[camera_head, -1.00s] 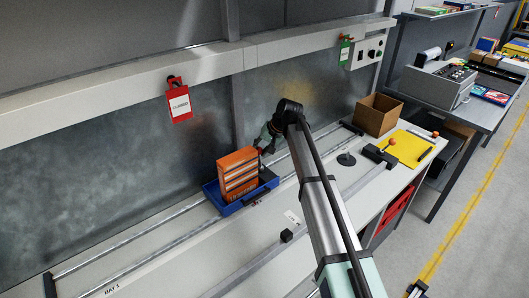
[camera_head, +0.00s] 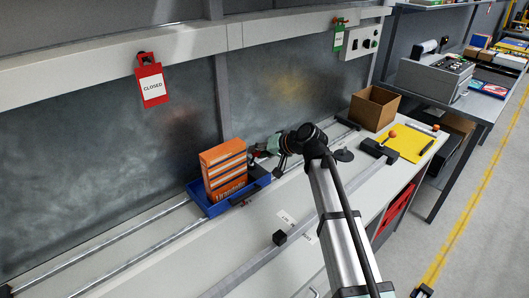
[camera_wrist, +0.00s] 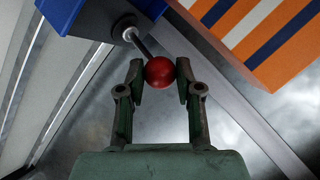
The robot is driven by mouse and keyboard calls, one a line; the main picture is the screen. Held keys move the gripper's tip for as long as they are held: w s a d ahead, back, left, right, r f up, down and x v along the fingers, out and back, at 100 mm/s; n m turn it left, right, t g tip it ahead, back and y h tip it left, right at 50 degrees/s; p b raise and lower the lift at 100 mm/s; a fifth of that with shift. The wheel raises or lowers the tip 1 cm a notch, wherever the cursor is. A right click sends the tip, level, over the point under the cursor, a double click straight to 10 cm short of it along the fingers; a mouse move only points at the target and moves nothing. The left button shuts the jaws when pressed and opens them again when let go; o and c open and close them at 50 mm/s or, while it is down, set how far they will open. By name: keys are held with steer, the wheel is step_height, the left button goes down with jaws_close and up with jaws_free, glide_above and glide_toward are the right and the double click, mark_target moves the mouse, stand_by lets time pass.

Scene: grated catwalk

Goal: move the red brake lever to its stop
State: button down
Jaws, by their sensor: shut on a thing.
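The red brake lever shows in the wrist view as a red ball knob (camera_wrist: 159,72) on a thin metal rod. The rod runs up and left to a dark round mount on the blue carriage (camera_wrist: 66,12). My gripper (camera_wrist: 158,78) is shut on the knob, one finger on each side. In the head view my gripper (camera_head: 262,151) is beside the right end of the blue carriage (camera_head: 228,205), which stands on the rails. The knob is too small and covered to make out there. The orange striped box (camera_head: 224,170) stands upright in the carriage.
A red "CLOSED" tag (camera_head: 152,86) and a green tag (camera_head: 339,38) hang from the upper beam. To the right are an open cardboard box (camera_head: 375,108), a yellow sheet (camera_head: 411,143) and a black block with an orange-knobbed lever (camera_head: 379,149).

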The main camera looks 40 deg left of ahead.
steer(key=shift+f, duration=0.15)
steer(key=c, duration=0.8)
jaws_free()
steer(key=shift+d, duration=0.1)
steer(key=v, duration=1.2)
